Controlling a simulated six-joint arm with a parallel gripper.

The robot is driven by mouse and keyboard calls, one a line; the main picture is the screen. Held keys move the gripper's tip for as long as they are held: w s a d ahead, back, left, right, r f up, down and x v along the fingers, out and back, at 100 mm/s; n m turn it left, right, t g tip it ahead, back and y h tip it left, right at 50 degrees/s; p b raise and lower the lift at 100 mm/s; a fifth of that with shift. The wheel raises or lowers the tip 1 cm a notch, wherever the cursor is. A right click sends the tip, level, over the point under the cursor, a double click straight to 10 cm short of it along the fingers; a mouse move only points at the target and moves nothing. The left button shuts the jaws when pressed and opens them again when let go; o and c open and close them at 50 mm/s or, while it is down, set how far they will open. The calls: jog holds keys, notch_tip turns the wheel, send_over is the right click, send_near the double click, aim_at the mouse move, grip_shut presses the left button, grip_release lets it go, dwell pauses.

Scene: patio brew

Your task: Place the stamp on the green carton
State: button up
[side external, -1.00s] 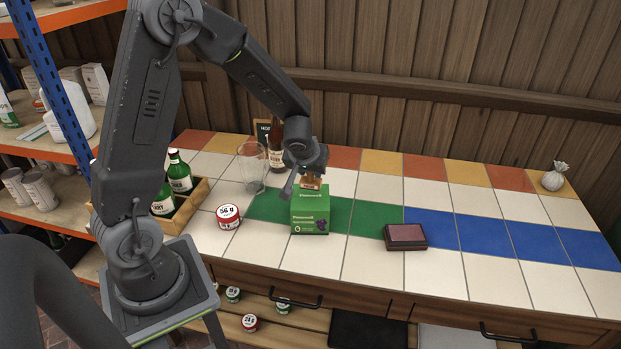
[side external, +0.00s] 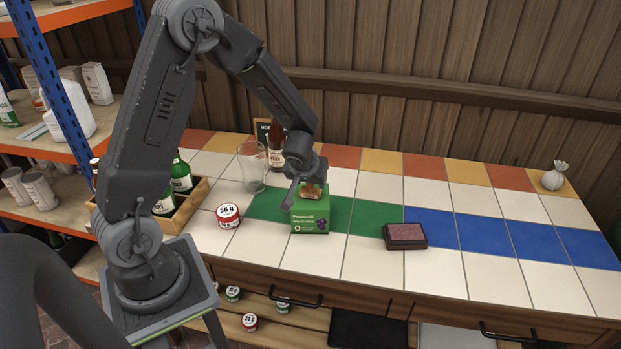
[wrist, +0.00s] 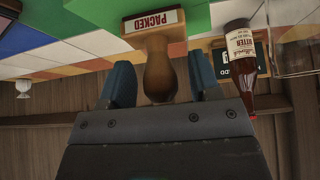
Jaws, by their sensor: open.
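The stamp, with a brown handle and a base labelled PACKED, is on top of the green carton (side external: 311,218) in the side view, at its upper face. In the wrist view the stamp (wrist: 155,24) has its rounded handle between my two blue fingers, with gaps visible at both sides. My gripper (wrist: 160,82) is open around the handle. In the side view my gripper (side external: 306,182) is just above the carton and hides part of the stamp. The stamp base appears to rest on the carton; the exact contact is too small to tell.
A dark ink pad (side external: 405,235) lies right of the carton. A glass (side external: 253,168) and a brown bottle (side external: 276,145) stand behind left. A round tin (side external: 229,215) and a wooden crate of green bottles (side external: 202,190) are left. The counter's right side is mostly clear.

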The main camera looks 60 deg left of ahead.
jog(key=shift+r, duration=0.15)
jog(key=shift+s+d+r, duration=0.1)
jog(key=shift+r, duration=0.2)
jog(key=s+d+r+m+h, duration=0.1)
jog(key=s+d+r, duration=0.35)
jog(key=r, duration=0.35)
jog(key=s+d+r+m, duration=0.2)
jog(key=s+d+r, duration=0.2)
jog(key=s+r, duration=0.3)
jog(key=s+d+r+m+h, duration=0.3)
jog(key=s+d+r+m, duration=0.2)
jog(key=s+d, duration=0.2)
jog(key=shift+s+d+r+t, duration=0.25)
jog(key=shift+s+t, duration=0.05)
jog(key=shift+s, duration=0.7)
